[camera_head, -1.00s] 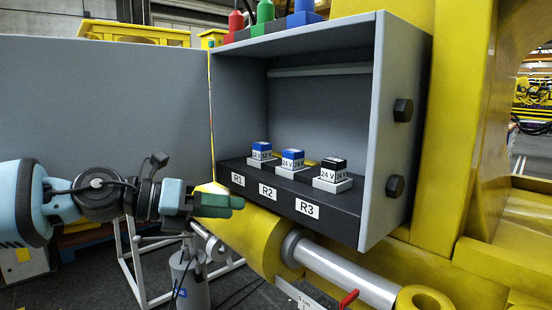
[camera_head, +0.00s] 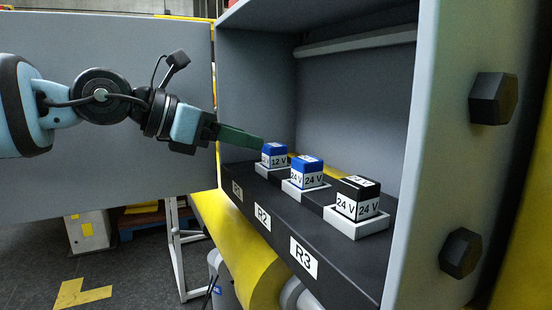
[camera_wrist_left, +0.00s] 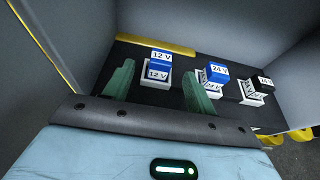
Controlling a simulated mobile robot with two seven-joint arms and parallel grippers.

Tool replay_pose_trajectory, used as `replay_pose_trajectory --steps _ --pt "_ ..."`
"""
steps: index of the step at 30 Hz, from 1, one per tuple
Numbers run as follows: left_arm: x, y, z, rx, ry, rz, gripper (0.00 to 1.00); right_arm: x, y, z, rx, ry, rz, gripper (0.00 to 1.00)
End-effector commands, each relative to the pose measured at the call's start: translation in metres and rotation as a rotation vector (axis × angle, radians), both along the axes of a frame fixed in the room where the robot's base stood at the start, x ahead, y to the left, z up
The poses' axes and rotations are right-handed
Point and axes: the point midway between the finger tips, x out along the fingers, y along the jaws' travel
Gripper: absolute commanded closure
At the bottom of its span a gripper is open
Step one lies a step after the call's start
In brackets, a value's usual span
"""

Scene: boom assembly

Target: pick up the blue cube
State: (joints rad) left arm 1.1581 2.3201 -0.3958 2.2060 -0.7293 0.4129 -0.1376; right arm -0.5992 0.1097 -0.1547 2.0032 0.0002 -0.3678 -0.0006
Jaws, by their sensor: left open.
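A blue-topped cube marked 12 V (camera_head: 274,150) sits in the white socket at R1; it also shows in the left wrist view (camera_wrist_left: 159,69). A second blue-topped cube marked 24 V (camera_head: 307,167) sits in the R2 socket, and it shows to the right in the left wrist view (camera_wrist_left: 214,73). My left gripper (camera_head: 257,141) is open and empty, its green fingers reaching into the cabinet close to the 12 V cube. In the left wrist view the fingers show to the left and right of that cube; I cannot tell whether they touch it. My right gripper is not in view.
A black-topped 24 V cube (camera_head: 358,193) stands in the R3 socket. The sockets sit on a black shelf (camera_head: 328,268) inside a grey cabinet. The cabinet's right wall (camera_head: 425,160) and its open door (camera_head: 110,60) flank the shelf. Above the cubes is free room.

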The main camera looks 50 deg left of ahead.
Motion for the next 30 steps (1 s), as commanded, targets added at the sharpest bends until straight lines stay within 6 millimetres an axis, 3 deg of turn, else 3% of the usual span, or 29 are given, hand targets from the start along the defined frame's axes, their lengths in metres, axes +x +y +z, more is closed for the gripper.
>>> replay_pose_trajectory --steps 6,16,30 --pt "0.014 -0.004 -0.007 -0.002 0.003 -0.001 0.44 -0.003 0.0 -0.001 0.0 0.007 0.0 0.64" --pt "0.021 -0.007 -0.011 -0.002 0.003 -0.001 0.44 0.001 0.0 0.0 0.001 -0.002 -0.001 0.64" --pt "0.056 -0.02 -0.032 -0.002 0.001 -0.002 0.44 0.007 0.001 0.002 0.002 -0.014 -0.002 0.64"
